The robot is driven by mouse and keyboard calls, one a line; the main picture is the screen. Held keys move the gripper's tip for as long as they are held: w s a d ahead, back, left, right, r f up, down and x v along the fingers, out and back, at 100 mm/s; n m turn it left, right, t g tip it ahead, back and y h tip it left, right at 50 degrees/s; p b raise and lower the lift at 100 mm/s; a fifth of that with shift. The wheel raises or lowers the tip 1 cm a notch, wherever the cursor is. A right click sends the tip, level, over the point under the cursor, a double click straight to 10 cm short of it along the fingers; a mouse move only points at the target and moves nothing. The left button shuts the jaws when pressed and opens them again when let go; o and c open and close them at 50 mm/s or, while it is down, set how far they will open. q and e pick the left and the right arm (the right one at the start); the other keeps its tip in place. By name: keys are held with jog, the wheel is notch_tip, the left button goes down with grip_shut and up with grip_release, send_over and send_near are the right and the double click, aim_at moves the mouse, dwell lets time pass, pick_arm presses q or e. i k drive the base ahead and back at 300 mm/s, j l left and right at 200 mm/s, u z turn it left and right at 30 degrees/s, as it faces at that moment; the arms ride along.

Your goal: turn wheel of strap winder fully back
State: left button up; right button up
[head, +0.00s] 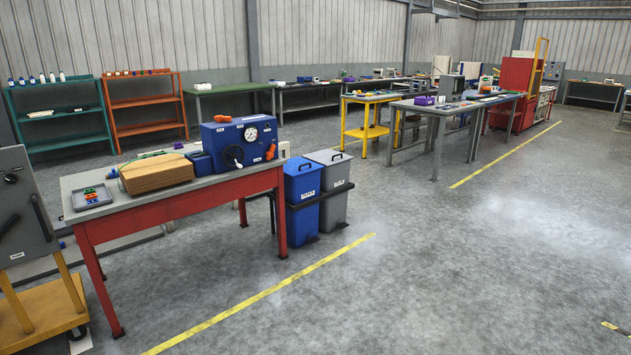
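No part labelled strap winder can be made out for certain. On the near red-legged table (170,207) stands a blue machine (215,133) with a round gauge (251,133), a dark round wheel or knob (233,156) and orange handles (270,151). Left of it a brown box (157,173) lies on the table, with a green strap-like piece (146,155) at its top left. The wheel's turn position cannot be read at this distance. Neither of my grippers is in view.
A grey tray (78,203) with small coloured parts lies at the table's left end. Blue (302,205) and grey (334,208) bins stand at its right. A grey cabinet (22,230) on a yellow cart is at far left. The floor at right is open, with yellow lines (270,290).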

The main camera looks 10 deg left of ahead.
aim_at(233, 155)
jog(key=i+l+u, duration=0.1)
jog(key=i, duration=2.5)
